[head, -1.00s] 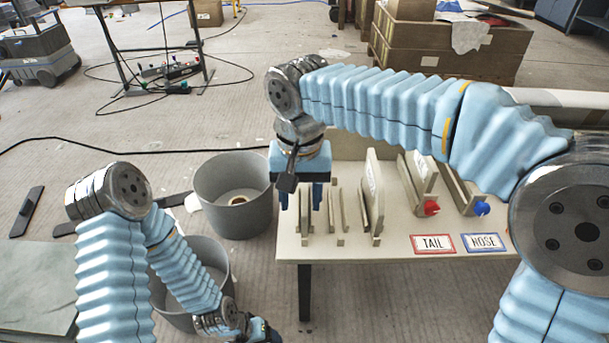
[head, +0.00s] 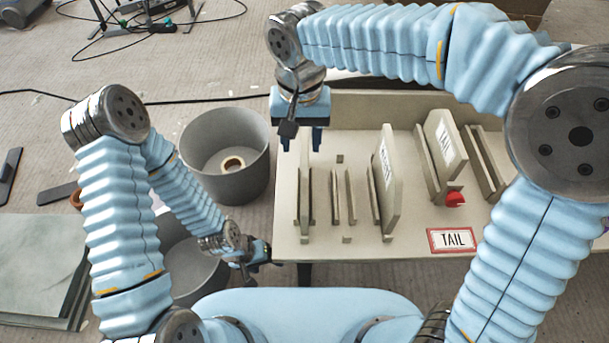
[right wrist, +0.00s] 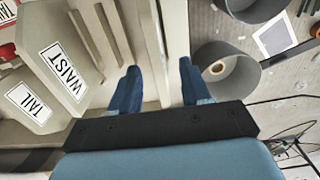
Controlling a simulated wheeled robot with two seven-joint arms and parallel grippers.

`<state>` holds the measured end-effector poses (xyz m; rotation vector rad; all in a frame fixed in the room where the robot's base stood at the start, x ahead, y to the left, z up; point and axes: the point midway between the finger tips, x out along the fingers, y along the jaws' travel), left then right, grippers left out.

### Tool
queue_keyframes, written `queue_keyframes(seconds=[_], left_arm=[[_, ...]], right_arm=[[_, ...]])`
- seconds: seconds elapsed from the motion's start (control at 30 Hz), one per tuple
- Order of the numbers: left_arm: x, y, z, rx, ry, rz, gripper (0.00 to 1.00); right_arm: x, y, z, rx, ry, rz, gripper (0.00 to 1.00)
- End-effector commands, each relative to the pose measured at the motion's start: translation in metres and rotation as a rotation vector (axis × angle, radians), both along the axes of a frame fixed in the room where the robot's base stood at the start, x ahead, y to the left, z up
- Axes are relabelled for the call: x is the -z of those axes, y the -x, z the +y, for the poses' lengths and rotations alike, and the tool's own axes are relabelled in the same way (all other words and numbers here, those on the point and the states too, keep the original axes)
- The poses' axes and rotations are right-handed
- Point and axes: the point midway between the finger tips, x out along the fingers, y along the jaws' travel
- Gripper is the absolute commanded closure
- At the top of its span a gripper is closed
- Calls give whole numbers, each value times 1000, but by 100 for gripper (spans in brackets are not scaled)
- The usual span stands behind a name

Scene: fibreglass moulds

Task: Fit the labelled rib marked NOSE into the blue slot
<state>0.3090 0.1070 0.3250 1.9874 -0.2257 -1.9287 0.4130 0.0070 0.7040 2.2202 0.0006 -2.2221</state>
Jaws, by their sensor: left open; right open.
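The rib marked NOSE cannot be made out in either view, and my right arm hides the table's right side. The blue slot is also hidden. My right gripper (head: 302,142) is open and points down over the left rack rails (head: 304,185). In the right wrist view its fingers (right wrist: 160,75) are apart, with nothing seen held. A rib marked WAIST (head: 388,185) stands upright in the rack, and a rib marked TAIL (head: 440,135) stands to its right. My left gripper (head: 250,268) is open, low beside the table's front left corner.
The beige table (head: 325,245) has bare rails (head: 343,190) in its middle. A red knob (head: 455,200) and the TAIL card (head: 452,240) are near its front. A grey bin (head: 225,165) stands left of it, with another (head: 185,255) in front, behind my left arm.

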Motion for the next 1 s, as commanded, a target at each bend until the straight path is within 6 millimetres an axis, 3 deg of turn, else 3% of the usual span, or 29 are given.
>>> queue_keyframes(seconds=[0.5,0.83,1.0], left_arm=[[4,0,0,-1,0,-1,31],[4,0,0,-1,-1,0,31],[4,0,0,-1,-1,0,31]], right_arm=[[68,0,-7,0,3,2,53],[77,0,-7,1,0,-1,53],[77,0,-7,1,0,-1,79]])
